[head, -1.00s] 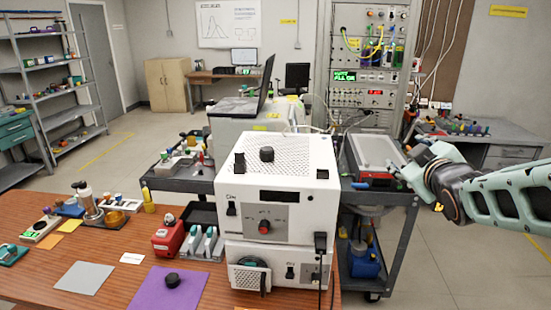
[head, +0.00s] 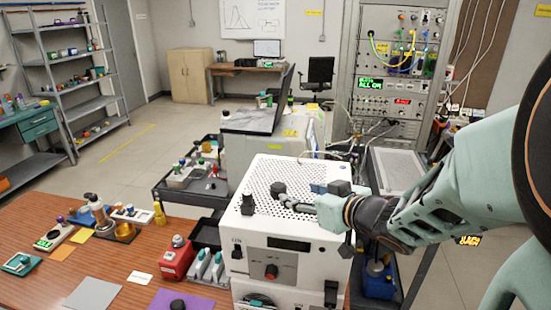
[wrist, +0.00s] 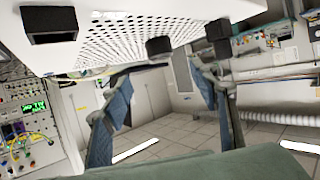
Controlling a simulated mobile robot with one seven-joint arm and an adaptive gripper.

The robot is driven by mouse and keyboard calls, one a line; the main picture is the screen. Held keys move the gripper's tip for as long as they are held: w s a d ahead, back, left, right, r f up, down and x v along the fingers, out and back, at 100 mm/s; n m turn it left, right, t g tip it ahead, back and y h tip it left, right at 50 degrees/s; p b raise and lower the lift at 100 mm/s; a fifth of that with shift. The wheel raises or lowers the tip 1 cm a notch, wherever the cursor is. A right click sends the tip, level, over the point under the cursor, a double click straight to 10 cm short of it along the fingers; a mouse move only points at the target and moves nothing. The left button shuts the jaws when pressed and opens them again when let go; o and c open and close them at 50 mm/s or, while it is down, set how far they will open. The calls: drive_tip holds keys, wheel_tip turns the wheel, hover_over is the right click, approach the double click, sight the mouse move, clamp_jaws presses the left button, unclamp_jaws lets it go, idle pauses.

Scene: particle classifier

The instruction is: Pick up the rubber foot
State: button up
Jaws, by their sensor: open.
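A short black round foot (head: 278,189) stands on the perforated top of the white instrument (head: 262,225). In the wrist view the same foot (wrist: 159,47) is ahead of my fingers, in line with the gap between them. My gripper (head: 305,194) reaches in from the right over the instrument's top, its tips just right of the foot. In the wrist view my gripper (wrist: 158,88) has its two blue-padded fingers spread wide with nothing between them. A similar black round piece (head: 178,305) lies on the purple mat (head: 205,302), partly cut off by the lower frame edge.
A black block (head: 247,204) stands on the instrument's left part and another black block (head: 340,187) near its right side. A red box (head: 177,260) stands left of the instrument on the wooden table (head: 60,285). A dark cart (head: 398,275) stands to the right.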

sight(281, 188)
drive_tip(key=shift+a+f, duration=0.2)
drive_tip(key=shift+a, duration=0.15)
drive_tip(key=b+x, duration=0.3)
drive_tip(key=x, duration=0.1)
drive_tip(key=shift+w+a+f, duration=0.1)
drive_tip(key=shift+w+f, duration=0.1)
drive_tip(key=shift+f, duration=0.05)
drive_tip(key=b+x, duration=0.1)
drive_tip(key=x, duration=0.1)
drive_tip(key=b+x, duration=0.1)
drive_tip(key=x, duration=0.1)
drive_tip(key=shift+w+f+b, duration=0.2)
drive_tip(key=shift+w+b, duration=0.2)
drive_tip(key=shift+w+a, duration=0.2)
drive_tip(key=shift+w, duration=0.25)
drive_tip(key=c, duration=1.3)
drive_tip(key=shift+r, duration=0.15)
